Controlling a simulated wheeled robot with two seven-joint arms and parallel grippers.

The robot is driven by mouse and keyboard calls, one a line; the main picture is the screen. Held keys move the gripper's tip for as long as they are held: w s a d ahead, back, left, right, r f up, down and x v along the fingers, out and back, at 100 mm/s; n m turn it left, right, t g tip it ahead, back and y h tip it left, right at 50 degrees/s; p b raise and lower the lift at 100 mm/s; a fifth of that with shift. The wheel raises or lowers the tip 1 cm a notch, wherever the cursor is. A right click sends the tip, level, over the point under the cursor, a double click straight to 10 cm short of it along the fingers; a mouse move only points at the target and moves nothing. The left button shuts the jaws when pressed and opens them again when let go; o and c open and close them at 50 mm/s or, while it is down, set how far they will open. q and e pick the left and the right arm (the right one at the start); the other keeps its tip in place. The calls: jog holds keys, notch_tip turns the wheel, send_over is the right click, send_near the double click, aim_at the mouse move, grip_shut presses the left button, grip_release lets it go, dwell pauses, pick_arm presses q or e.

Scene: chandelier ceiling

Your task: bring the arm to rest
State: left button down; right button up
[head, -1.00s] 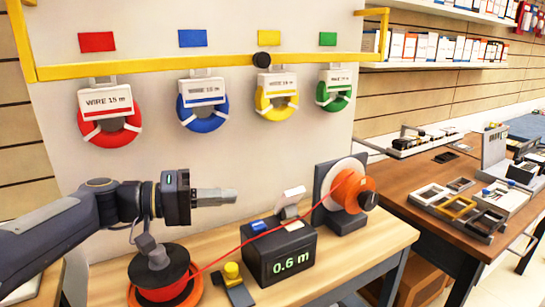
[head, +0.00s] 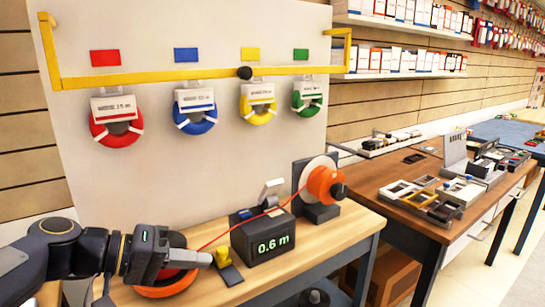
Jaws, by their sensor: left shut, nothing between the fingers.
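My left gripper (head: 190,259) comes in from the lower left and points to the right. Its jaws are shut with nothing between them. It hangs over the wooden bench, in front of a reel with an orange rim (head: 166,286) and partly covers it. My right gripper is not in view.
A meter box (head: 262,238) reading 0.6 m stands right of the gripper, with a yellow-knobbed lever (head: 223,257) beside it. A red wire runs to an orange spool (head: 325,184). Several wire coils hang on the board behind. A brown table (head: 400,205) stands at right.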

pick_arm(q)
jog(key=s+a+f+n+y, duration=0.1)
jog(key=s+a+f+y, duration=0.3)
jog(key=s+f, duration=0.5)
jog(key=s+a+f+n+y, duration=0.1)
jog(key=s+a+f+y, duration=0.3)
jog(key=s+f, duration=0.45)
notch_tip(320, 180, up, 15)
jog(key=p, duration=1.5)
jog(key=shift+s+d+y, duration=0.25)
jog(key=shift+d+y, duration=0.1)
jog(key=shift+y, duration=0.05)
